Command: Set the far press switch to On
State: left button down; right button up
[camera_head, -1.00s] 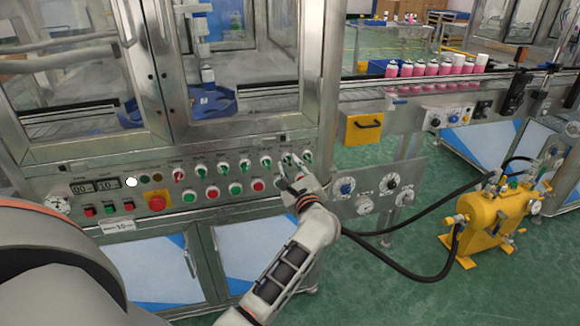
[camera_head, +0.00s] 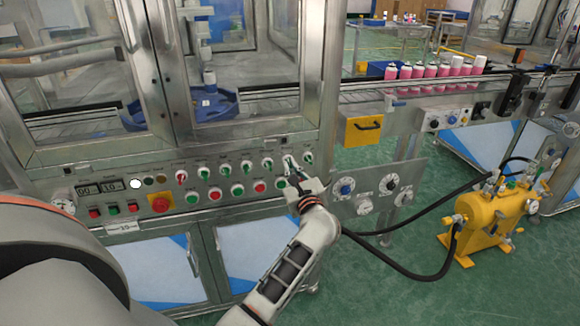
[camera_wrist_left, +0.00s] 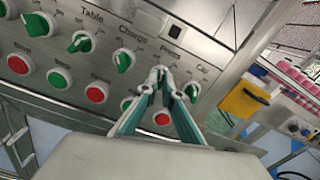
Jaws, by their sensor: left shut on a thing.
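The press switch (camera_wrist_left: 158,74) is a green rotary knob under the label "Press" on the steel control panel. It also shows in the head view (camera_head: 288,160), near the right end of the upper switch row. My left gripper (camera_wrist_left: 164,78) is shut on this knob, with one finger on each side. In the head view my left gripper (camera_head: 291,166) reaches the panel from below right. The fingers partly cover the knob, so its exact turn is hard to read. My right gripper is not in view.
The charge switch (camera_wrist_left: 125,60) is close on the left and another green switch (camera_wrist_left: 192,91) close on the right. Green and red push buttons (camera_wrist_left: 97,93) lie below.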

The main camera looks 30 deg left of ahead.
pick_arm(q)
jog(key=m+p, duration=0.3)
jog(key=m, duration=0.2)
jog(key=shift+r, duration=0.2)
jog(key=shift+f+m+p, duration=0.1)
jog(key=shift+m+p, duration=0.75)
jog(key=shift+m, duration=0.75)
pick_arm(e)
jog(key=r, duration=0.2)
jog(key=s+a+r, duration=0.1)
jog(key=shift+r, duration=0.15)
pick_arm(q)
jog(key=shift+f+m, duration=0.1)
jog(key=shift+m, duration=0.3)
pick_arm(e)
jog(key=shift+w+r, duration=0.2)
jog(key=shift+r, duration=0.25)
pick_arm(q)
jog(key=c, duration=2.2)
grip_release()
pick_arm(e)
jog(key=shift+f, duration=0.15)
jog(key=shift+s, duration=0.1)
